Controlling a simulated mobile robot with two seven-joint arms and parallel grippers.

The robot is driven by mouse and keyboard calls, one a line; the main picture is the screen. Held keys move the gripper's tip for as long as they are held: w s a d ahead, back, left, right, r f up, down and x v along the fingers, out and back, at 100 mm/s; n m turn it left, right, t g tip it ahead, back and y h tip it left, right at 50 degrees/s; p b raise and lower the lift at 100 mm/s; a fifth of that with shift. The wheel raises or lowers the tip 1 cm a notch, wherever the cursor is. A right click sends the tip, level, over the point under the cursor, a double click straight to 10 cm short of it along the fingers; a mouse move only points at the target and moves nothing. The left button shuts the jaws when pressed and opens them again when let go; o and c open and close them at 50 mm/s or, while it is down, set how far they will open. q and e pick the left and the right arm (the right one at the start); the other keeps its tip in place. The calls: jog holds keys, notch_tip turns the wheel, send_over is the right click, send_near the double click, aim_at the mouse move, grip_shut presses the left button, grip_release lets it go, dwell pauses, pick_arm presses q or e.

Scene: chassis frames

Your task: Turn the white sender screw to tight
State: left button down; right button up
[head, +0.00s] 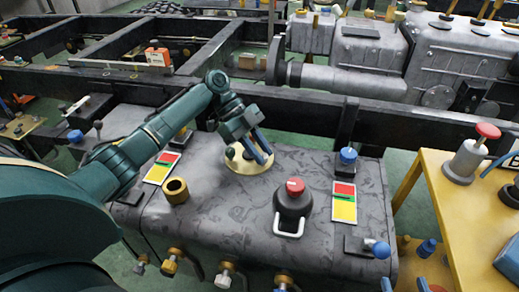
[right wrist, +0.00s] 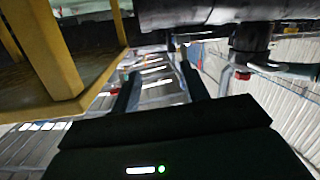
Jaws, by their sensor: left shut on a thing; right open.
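A round brass plate (head: 238,167) lies on top of the grey tank (head: 225,205), with small dark fittings on it. My left gripper (head: 262,158) reaches down over this plate from the upper left. Its fingers are shut on a small part at the plate, which they hide. I cannot make out the white sender screw or how tight it is. My right gripper (right wrist: 160,88) shows only in the right wrist view, open and empty, with nothing between its fingers.
On the tank stand a black cap with a red top (head: 295,186), a brass ring (head: 175,191), two red-yellow cards (head: 344,203) (head: 160,168) and a blue-topped valve (head: 348,156). A yellow table (head: 440,190) is at right. Dark frame rails (head: 390,116) run behind.

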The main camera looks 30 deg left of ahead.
pick_arm(q)
jog(key=c, duration=1.2)
grip_release()
jog(key=p+v, duration=0.1)
jog(key=v, duration=1.2)
jog(key=shift+p, duration=0.4)
pick_arm(e)
jog(key=shift+s+d+m+g, duration=0.25)
jog(key=shift+m+g, duration=0.05)
jog(key=shift+g, duration=0.4)
jog(key=shift+f, duration=0.1)
